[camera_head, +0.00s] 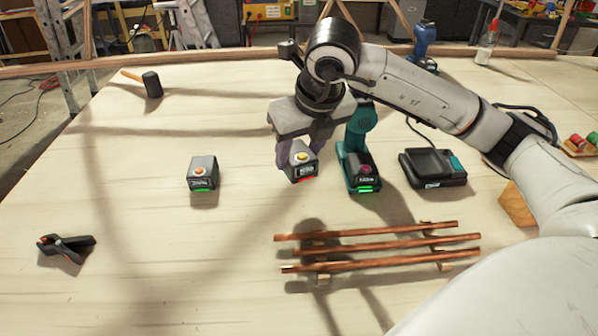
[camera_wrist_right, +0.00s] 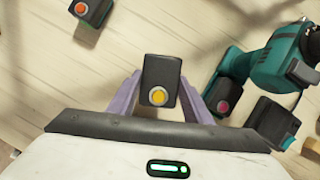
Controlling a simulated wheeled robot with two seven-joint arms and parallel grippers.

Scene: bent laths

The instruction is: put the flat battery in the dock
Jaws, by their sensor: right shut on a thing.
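The battery with a yellow button and a red light (camera_head: 303,170) is between the purple fingers of my right gripper (camera_head: 297,157), which is shut on it. In the right wrist view this battery (camera_wrist_right: 161,78) sits upright between both fingers. I cannot tell whether it touches the table. The dock (camera_head: 432,168), a black charger with a teal part, stands empty to the right, past the drill. Part of the dock shows at the lower right of the wrist view (camera_wrist_right: 268,120). My left gripper is not in view.
A teal drill (camera_head: 358,140) with a green-lit battery stands between my right gripper and the dock. Another green-lit battery (camera_head: 202,174) with an orange button stands to the left. Bent laths (camera_head: 380,243) lie on supports in front. A clamp (camera_head: 66,246) and a mallet (camera_head: 150,84) lie left.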

